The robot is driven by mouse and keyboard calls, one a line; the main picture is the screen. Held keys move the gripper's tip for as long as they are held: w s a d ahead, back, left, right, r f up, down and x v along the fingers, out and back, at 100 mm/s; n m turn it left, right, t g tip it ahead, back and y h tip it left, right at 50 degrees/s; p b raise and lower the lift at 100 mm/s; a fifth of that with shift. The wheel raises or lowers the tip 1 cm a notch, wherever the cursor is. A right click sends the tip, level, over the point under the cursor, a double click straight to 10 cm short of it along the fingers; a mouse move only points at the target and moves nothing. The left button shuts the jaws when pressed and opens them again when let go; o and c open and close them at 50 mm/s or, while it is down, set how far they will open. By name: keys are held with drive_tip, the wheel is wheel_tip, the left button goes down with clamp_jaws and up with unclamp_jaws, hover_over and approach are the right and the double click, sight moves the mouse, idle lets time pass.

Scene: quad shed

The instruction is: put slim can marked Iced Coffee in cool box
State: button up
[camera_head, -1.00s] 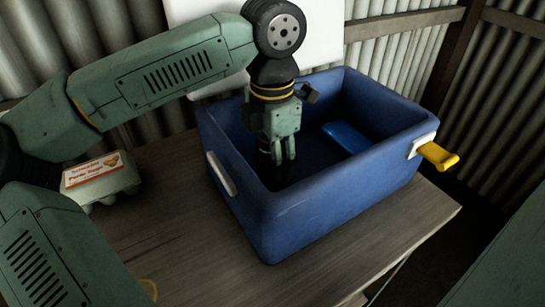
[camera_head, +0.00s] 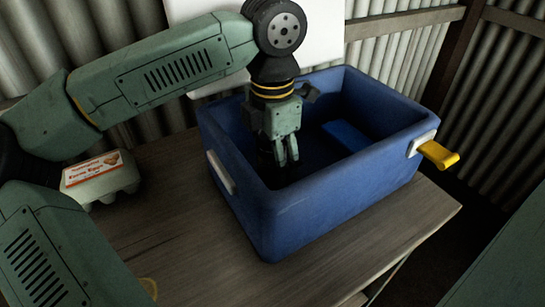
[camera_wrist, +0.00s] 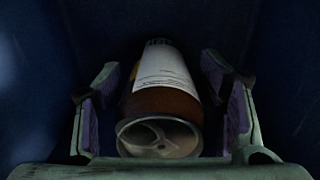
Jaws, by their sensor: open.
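The cool box (camera_head: 330,205) is a blue open-topped box on the wooden table. My gripper (camera_head: 287,155) points down inside it, near its left side. In the wrist view, a slim can (camera_wrist: 162,105) with a white label and brown band lies between the two fingers of my gripper (camera_wrist: 162,118), its metal end towards the camera. The fingers stand apart with a gap on each side of the can. The can's marking is too dark to read. In the head view the can is hidden by the box wall and my gripper.
A blue block (camera_head: 345,136) lies inside the cool box. An egg carton (camera_head: 100,178) stands on the table (camera_head: 180,225) to the left. A yellow handle (camera_head: 438,155) sticks out from the box's right side. Corrugated walls stand behind.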

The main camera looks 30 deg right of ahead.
wheel_tip(320, 180, up, 12)
drive_tip(key=shift+r, duration=0.1)
idle(0.5)
